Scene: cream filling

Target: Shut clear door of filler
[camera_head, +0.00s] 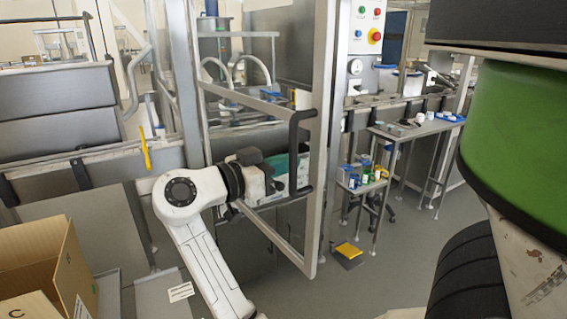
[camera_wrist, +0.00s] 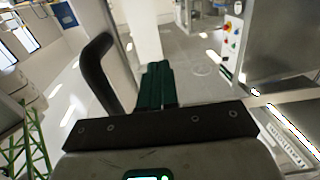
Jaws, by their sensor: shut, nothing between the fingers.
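The clear door of the filler is a metal frame with a see-through pane; its upright edge (camera_head: 322,120) stands out from the machine, so the door is open. A black bow handle (camera_head: 294,150) is fixed near that edge. My gripper (camera_head: 279,184) is at the lower part of the handle in the head view. In the wrist view my gripper (camera_wrist: 156,86) shows dark green fingers, shut and empty. There the black handle (camera_wrist: 95,75) is just left of the fingers, not between them. I cannot tell whether they touch it.
A control panel (camera_head: 369,27) with coloured buttons is right of the door. A metal side table (camera_head: 417,129) and a yellow-topped item (camera_head: 349,250) on the floor are further right. An open cardboard box (camera_head: 45,262) is at lower left. Grey floor lies right of the door.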

